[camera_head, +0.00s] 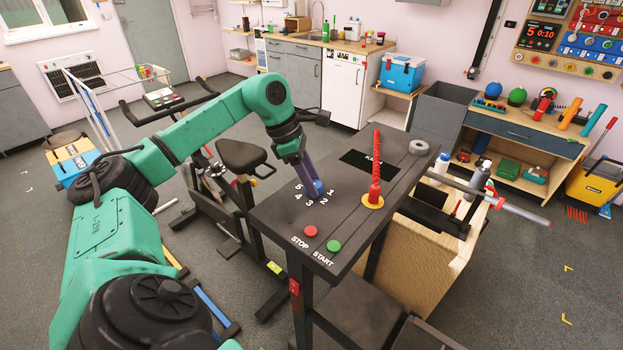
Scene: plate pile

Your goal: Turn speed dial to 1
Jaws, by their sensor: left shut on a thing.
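The speed dial (318,187) is a small blue knob on the dark table top (284,213), ringed by white numbers from 1 to 5. The 1 lies to its right and the 5 to its upper left. My left gripper (314,190) reaches down from the upper left and is shut on the dial. The fingers cover part of the knob, and I cannot tell which number it points to. My right gripper is not in view.
A red STOP button (310,231) and a green START button (334,246) sit near the table's front edge. A grey roll (419,147) lies at the far corner.

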